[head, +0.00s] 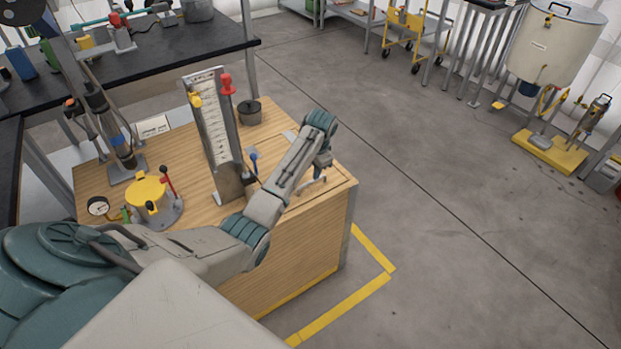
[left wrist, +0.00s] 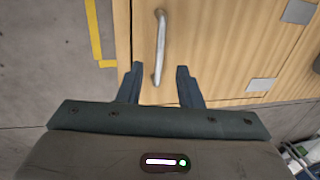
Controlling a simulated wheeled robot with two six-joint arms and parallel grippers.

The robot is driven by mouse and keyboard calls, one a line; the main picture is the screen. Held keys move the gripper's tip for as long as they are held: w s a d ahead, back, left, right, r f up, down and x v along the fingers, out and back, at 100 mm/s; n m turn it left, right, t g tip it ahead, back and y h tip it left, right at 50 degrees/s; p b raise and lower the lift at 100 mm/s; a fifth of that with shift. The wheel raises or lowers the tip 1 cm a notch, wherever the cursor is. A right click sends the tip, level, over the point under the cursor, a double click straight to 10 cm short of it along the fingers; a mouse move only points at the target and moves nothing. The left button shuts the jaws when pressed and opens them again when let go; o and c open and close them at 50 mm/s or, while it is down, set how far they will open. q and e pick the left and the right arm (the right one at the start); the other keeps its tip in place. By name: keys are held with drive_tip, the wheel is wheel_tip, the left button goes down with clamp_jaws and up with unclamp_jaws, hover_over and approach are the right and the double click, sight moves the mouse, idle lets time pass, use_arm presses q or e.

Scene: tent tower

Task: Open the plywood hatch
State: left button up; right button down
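The plywood hatch (left wrist: 215,40) is a pale wood panel that looks closed and flush with the top of the wooden box. A curved silver bar handle (left wrist: 159,45) stands on it near one edge, and part of it shows in the head view (head: 313,180). My left gripper (left wrist: 160,69) is open, with one finger on each side of the handle's lower end in the left wrist view. I cannot tell whether either finger touches the handle. In the head view my left gripper (head: 322,168) is over the hatch, and my arm hides much of the panel. My right gripper is not in view.
Metal hinge plates (left wrist: 262,85) lie on the hatch's right side in the wrist view. On the box (head: 85,185) stand a tall gauge panel (head: 215,125), a yellow-capped fixture (head: 147,190) and a dark pot (head: 249,112). Open floor (head: 450,190) lies to the right.

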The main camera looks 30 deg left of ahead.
sight(310, 182)
use_arm(q)
drive_tip(key=f, duration=0.3)
drive_tip(key=a+f, duration=0.1)
drive_tip(key=f, duration=0.1)
drive_tip(key=shift+w+f, duration=0.2)
drive_tip(key=shift+f, duration=0.15)
clamp_jaws()
